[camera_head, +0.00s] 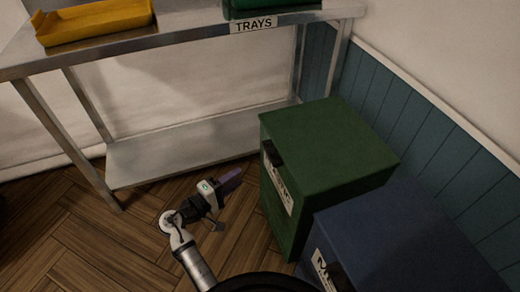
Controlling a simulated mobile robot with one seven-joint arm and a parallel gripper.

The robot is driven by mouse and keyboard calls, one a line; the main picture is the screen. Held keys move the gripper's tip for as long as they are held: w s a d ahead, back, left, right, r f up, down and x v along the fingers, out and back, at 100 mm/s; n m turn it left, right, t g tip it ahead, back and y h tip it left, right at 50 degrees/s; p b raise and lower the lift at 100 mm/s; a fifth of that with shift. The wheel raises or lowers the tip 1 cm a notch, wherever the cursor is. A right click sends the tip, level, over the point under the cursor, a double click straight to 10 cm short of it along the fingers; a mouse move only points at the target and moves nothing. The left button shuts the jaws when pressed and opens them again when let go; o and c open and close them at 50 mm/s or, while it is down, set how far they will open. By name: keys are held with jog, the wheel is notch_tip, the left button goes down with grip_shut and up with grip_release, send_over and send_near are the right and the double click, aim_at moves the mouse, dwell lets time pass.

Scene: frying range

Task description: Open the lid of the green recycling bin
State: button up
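The green recycling bin (330,150) stands on the floor right of centre, against the panelled wall. Its flat green top lies closed and level. A dark handle (272,153) sits high on its left-facing front, above a white label that I can only partly read. My gripper (228,197) is in front of the bin, to the left of it and apart from the handle. It looks small and is seen from above, so I cannot tell how far its fingers are spread. I see nothing held in it.
A blue bin (405,240) stands close beside the green one, nearer to me. A steel table (190,27) marked TRAYS holds a yellow tray (95,20) and a green tray (270,7); its lower shelf (200,143) is bare. Wooden floor (100,240) at left is clear.

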aim_at(268, 156)
jog(key=p+x, duration=0.1)
jog(key=x, duration=1.2)
jog(key=shift+w+d, duration=0.15)
jog(key=shift+d, duration=0.1)
grip_shut()
